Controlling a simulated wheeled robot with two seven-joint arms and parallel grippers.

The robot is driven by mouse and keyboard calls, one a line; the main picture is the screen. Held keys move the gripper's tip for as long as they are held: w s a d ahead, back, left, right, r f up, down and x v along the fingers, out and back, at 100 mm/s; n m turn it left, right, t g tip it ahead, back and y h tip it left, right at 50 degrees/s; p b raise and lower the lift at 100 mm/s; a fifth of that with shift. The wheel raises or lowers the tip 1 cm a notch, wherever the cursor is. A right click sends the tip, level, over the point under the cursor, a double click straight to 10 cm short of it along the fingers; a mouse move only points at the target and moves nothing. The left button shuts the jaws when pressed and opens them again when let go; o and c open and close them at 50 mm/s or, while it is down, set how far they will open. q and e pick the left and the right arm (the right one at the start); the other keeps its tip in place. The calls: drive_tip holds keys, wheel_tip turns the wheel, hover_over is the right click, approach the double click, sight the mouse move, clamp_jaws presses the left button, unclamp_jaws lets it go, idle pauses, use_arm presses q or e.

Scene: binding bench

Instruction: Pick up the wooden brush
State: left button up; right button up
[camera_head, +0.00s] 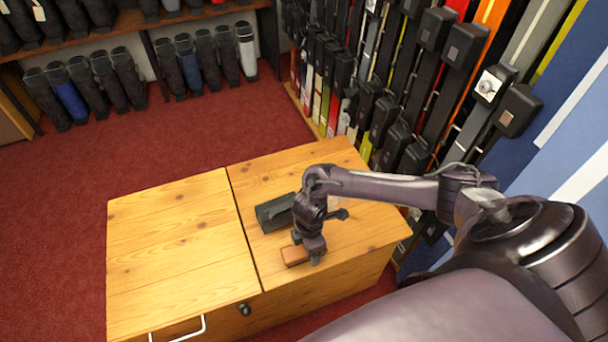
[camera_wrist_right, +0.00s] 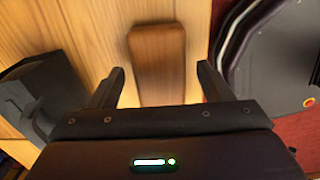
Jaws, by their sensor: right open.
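The wooden brush (camera_head: 294,256) is a small brown block with rounded edges lying on the wooden bench top (camera_head: 170,235), close to its front edge. In the right wrist view the brush (camera_wrist_right: 157,50) lies lengthwise, ahead of and between the fingertips. My right gripper (camera_head: 307,251) is just above the brush, pointing down and partly covering it in the head view. In the wrist view the right gripper (camera_wrist_right: 161,80) has its fingers apart, one on each side of the brush's line, with nothing held. My left gripper is not in view.
A dark box-like object (camera_head: 272,213) lies on the bench behind the brush; it also shows at the left in the wrist view (camera_wrist_right: 38,95). The bench's left half is clear.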

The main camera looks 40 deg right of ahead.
drive_tip(key=shift+f, duration=0.4)
use_arm(q)
drive_tip(key=shift+w, duration=0.15)
use_arm(e)
drive_tip(key=shift+c, duration=0.3)
